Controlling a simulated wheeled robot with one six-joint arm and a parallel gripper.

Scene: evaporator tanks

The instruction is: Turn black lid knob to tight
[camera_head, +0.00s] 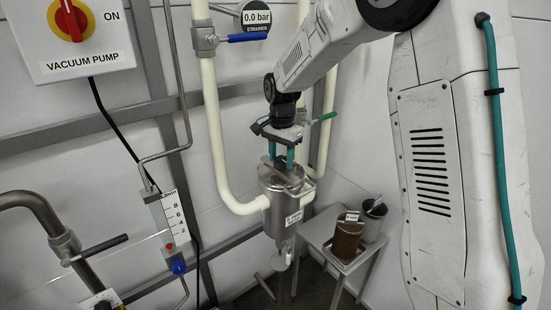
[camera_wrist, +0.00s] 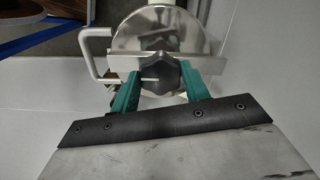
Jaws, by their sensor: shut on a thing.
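The black lid knob (camera_wrist: 158,74) sits at the middle of a round steel lid (camera_wrist: 128,38), over a flat metal bar (camera_wrist: 206,62). A thin white mark shows on the knob. My gripper (camera_wrist: 158,82) has its two green fingers on either side of the knob and is shut on it. In the head view my gripper (camera_head: 281,162) reaches down onto the top of the steel strainer vessel (camera_head: 283,215). The knob is mostly hidden there behind the fingers. Whether the knob is tight cannot be told.
A metal loop handle (camera_wrist: 90,52) stands out beside the lid. Cream pipes (camera_head: 217,140) and a blue-handled valve (camera_head: 248,38) are close by. A small steel table (camera_head: 322,240) with a brown container (camera_head: 347,238) and a metal pot (camera_head: 374,222) stands to the right.

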